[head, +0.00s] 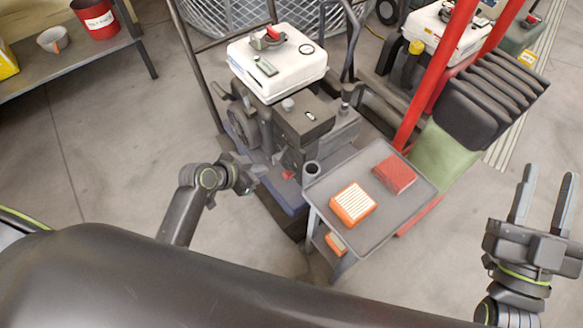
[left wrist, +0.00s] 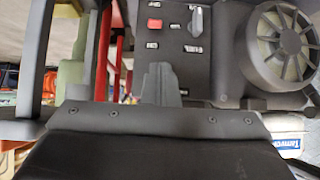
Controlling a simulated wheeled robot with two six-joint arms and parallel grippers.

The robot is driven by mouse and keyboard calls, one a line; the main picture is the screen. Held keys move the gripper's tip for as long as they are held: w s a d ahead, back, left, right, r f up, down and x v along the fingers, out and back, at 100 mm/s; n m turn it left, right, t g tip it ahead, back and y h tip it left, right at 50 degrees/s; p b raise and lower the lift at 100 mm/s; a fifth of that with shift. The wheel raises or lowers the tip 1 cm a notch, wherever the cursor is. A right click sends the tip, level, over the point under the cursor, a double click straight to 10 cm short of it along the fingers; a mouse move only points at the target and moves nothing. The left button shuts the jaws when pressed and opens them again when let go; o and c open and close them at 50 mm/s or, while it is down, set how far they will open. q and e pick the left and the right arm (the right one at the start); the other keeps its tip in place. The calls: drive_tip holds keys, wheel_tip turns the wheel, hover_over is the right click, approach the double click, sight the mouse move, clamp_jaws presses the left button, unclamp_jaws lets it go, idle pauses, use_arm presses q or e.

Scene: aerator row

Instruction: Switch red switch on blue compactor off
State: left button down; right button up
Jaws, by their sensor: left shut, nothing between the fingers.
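The blue compactor (head: 292,200) stands in the middle of the head view, with a white tank on top and a dark engine. A small red part (head: 288,175) shows low on its engine side. In the left wrist view the red switch (left wrist: 155,23) sits on a dark panel, beside a grey lever (left wrist: 196,20). Whether it is on or off cannot be told. My left gripper (head: 258,175) is shut and empty, close to the engine side; its fingers (left wrist: 161,75) point at the panel, just below the switch in the picture. My right gripper (head: 550,172) is open and empty, at far right.
A grey cart (head: 375,215) with orange and red filters stands right of the compactor. A round recoil starter (left wrist: 285,45) is right of the panel. Another machine with red bars (head: 437,75) is behind. A shelf (head: 70,70) stands at upper left; floor before it is clear.

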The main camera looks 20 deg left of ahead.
use_arm(q)
drive_tip(key=shift+d+f+m+g, duration=0.3)
drive_tip(key=shift+d+f+g, duration=0.05)
drive_tip(key=shift+g, duration=0.05)
use_arm(e)
drive_tip(key=shift+s, duration=0.2)
drive_tip(key=shift+r, duration=0.15)
